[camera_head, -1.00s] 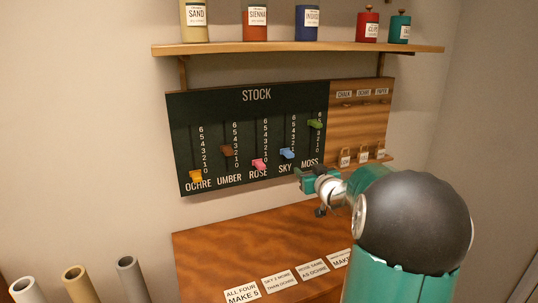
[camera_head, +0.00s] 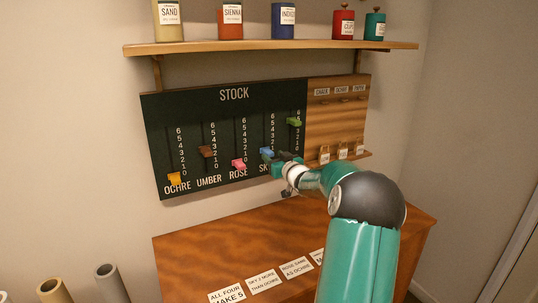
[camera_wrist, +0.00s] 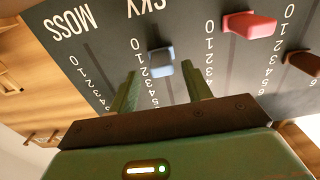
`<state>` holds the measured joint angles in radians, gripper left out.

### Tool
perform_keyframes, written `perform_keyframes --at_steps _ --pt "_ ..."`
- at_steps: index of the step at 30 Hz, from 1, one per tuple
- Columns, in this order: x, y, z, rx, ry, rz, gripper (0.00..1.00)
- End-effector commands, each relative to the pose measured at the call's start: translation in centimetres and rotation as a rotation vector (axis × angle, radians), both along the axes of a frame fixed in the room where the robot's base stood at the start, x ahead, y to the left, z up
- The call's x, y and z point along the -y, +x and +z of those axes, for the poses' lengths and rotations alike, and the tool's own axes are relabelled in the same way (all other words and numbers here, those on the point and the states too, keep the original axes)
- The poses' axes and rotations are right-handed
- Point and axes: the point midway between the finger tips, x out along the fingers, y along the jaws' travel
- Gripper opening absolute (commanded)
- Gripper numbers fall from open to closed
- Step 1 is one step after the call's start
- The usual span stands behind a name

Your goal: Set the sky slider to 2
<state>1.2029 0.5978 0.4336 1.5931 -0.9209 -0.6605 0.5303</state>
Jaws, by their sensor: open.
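The sky slider (camera_head: 266,152) is a blue knob on the dark STOCK board (camera_head: 215,105), between the pink rose slider (camera_head: 238,164) and the green moss slider (camera_head: 294,122). In the wrist view the blue knob (camera_wrist: 160,60) stands near the marks 1 and 2; the exact mark is unclear. My gripper (camera_head: 276,162) is at the board just below and right of the blue knob, partly covering the SKY label. In the wrist view my open gripper (camera_wrist: 163,85) has its fingers on either side of the knob's column, with the knob just beyond the tips. No contact is visible.
The brown umber slider (camera_head: 207,151) and yellow ochre slider (camera_head: 174,179) are further left. A wooden panel (camera_head: 335,105) with tags and hooks adjoins the board. A shelf (camera_head: 270,46) with jars is above, and a wooden table (camera_head: 200,250) with cards below.

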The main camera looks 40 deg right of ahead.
Motion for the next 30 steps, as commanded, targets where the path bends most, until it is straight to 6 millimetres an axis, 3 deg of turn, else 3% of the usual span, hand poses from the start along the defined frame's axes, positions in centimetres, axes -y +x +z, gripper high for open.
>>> perform_keyframes --at_steps 6,17,24,30 --pt "0.7 3.1 -0.1 -0.001 0.001 0.003 0.49" --pt "0.9 3.7 0.0 -0.001 0.000 0.002 0.49" --pt "0.9 3.6 0.0 -0.001 0.000 0.002 0.02" --pt "0.9 3.6 0.5 0.000 -0.001 0.002 0.00"
